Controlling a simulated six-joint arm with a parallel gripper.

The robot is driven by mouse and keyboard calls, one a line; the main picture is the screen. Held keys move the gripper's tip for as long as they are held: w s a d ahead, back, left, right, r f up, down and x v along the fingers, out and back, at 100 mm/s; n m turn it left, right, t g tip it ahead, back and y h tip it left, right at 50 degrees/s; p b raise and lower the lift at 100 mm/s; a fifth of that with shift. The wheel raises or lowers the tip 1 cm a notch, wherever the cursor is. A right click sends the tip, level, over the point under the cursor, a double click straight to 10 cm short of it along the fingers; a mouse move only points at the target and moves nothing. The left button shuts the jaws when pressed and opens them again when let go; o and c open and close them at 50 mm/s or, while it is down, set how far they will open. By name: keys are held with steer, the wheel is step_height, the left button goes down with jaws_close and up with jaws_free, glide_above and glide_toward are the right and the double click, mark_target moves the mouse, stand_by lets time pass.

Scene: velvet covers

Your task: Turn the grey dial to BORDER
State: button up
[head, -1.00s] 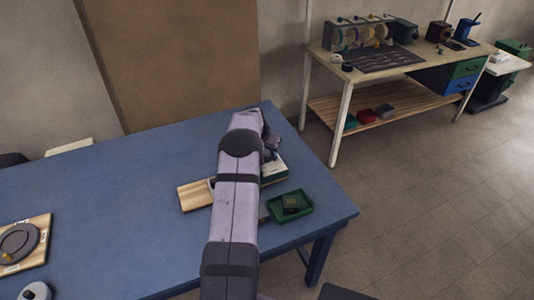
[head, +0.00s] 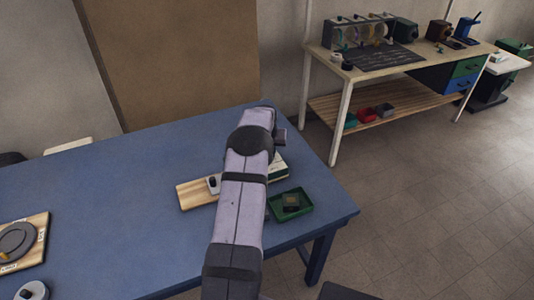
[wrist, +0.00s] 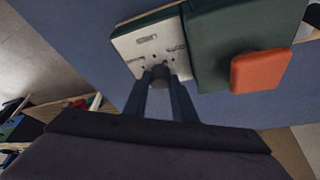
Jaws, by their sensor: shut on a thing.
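The grey dial (wrist: 160,73) is a small dark knob on a white label plate (wrist: 135,45) in the wrist view. Small dots and dark lettering surround it, too blurred to read. My gripper (wrist: 161,80) has its two fingers closed around the dial, from below in the picture. In the head view, part of the white and green unit (head: 279,167) shows right of my arm. The dial and my fingertips are hidden there behind the arm.
A green tray (head: 305,207) holding a dark block and a wooden board (head: 190,196) with a small upright piece are near my arm. Another board (head: 41,232) with a large grey disc lies far left. The blue table (head: 120,200) is clear between them.

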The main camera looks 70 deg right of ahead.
steer(key=n+b, duration=0.1)
steer(key=n, duration=0.1)
steer(key=n+t+b, duration=0.1)
steer(key=n, duration=0.1)
steer(key=shift+s+d+f+n+t+y+b, duration=0.15)
steer(key=shift+n+t+y+b, duration=0.15)
steer(key=shift+y+b, duration=0.1)
steer(key=n, duration=0.2)
steer(key=n+t+y, duration=0.1)
steer(key=n, duration=0.1)
steer(key=shift+d+r, duration=0.1)
steer(key=shift+r, duration=0.1)
steer(key=shift+n, duration=0.3)
steer(key=o, duration=1)
steer(key=shift+o, duration=0.2)
steer(key=shift+s, duration=0.1)
steer(key=b+v, duration=0.2)
steer(key=v, duration=0.5)
steer(key=shift+r, duration=0.2)
